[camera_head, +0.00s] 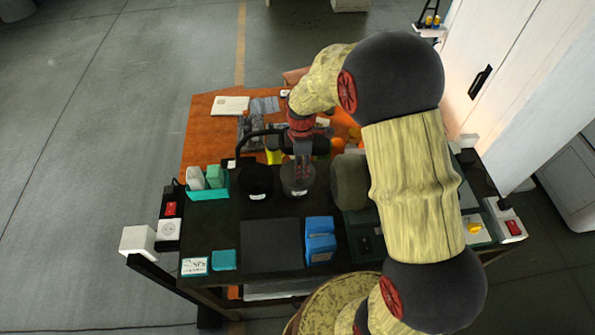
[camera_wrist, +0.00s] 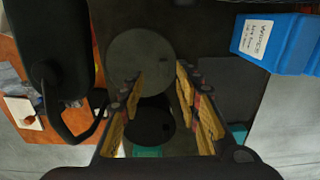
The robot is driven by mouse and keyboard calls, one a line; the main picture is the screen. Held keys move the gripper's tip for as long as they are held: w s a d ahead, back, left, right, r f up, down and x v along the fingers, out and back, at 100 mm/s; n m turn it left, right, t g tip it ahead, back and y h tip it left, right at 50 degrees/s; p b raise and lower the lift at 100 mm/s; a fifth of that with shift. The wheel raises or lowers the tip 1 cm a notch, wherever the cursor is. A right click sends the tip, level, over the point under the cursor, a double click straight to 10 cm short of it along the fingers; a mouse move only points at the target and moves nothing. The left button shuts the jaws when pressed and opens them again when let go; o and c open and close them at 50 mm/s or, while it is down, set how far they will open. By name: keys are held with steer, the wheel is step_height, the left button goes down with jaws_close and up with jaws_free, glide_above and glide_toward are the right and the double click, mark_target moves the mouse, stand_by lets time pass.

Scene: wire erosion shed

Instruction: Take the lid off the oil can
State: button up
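A grey round-topped can (camera_head: 297,182) with a white label stands on the dark bench mat. It is likely the oil can, but its label is too small to read. Its flat grey top, seemingly the lid, shows in the wrist view (camera_wrist: 138,62). My gripper (camera_head: 301,172) points down over this can. In the wrist view, my gripper (camera_wrist: 159,80) has its two padded fingers apart with nothing held between them. The grey top lies at and just beyond the fingertips; I cannot tell whether they touch it. My gripper hides part of the can in the head view.
A black round container (camera_head: 255,180) stands close on the left, with a teal holder (camera_head: 207,193) beyond it. A larger grey-green round thing (camera_head: 350,182) stands close on the right. A dark handled object (camera_wrist: 62,55) is near the gripper.

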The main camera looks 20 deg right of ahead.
mark_target(302, 179)
steer(key=f, duration=0.2)
steer(key=s+f+p, duration=0.1)
steer(key=f, duration=0.1)
steer(key=shift+d+f, duration=0.15)
steer(key=shift+w+f, duration=0.15)
steer(key=shift+f, duration=0.45)
steer(key=shift+c, duration=1.4)
jaws_close()
